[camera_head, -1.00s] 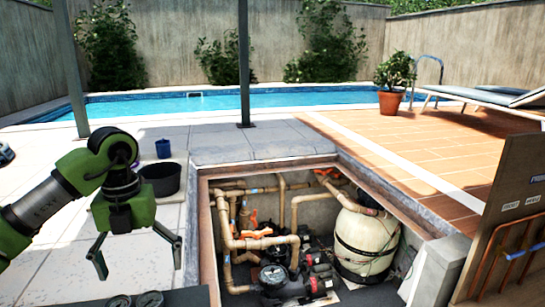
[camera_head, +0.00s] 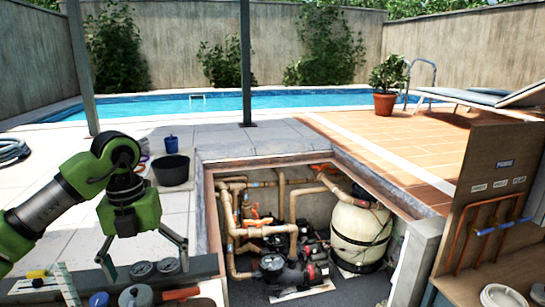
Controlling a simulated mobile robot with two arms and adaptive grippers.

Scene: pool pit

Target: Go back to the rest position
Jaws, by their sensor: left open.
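My left arm comes in from the left, green and black. Its left gripper (camera_head: 146,268) points down with its two fingers spread wide, and nothing is between them. The fingers hang over or just behind the dark bench edge at the bottom left, near two round dark gauges (camera_head: 143,270). I cannot tell whether they touch anything. My right gripper is not in view.
The open pit holds pipes (camera_head: 265,231), a pump (camera_head: 283,270) and a cream tank (camera_head: 360,235). A black bucket (camera_head: 171,170) stands on the paving. A brown board (camera_head: 492,165) with copper pipes stands right. Tools crowd the bench's bottom left.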

